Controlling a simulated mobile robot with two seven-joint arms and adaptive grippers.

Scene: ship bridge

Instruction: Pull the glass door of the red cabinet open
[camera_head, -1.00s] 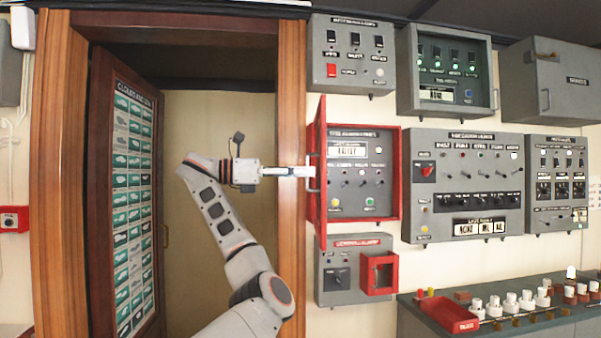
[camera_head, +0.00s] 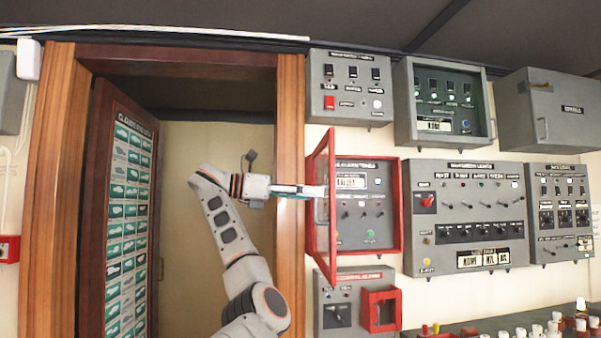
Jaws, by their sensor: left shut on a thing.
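The red cabinet (camera_head: 397,205) hangs on the wall right of the doorway, with switches, lamps and a label inside. Its red-framed glass door (camera_head: 332,160) stands swung out, seen nearly edge-on at the cabinet's left side. My left gripper (camera_head: 316,191) reaches in from the left at about mid-height of the door. Its fingers are shut at the door's near edge, where the handle is; the handle itself is mostly hidden by the fingers. My right gripper is out of view.
A grey panel (camera_head: 350,88) hangs above, and a grey box with a red frame (camera_head: 380,309) hangs below. A wide grey panel (camera_head: 467,218) is close on the right. The brown wooden door frame (camera_head: 291,120) and doorway are left, behind my arm.

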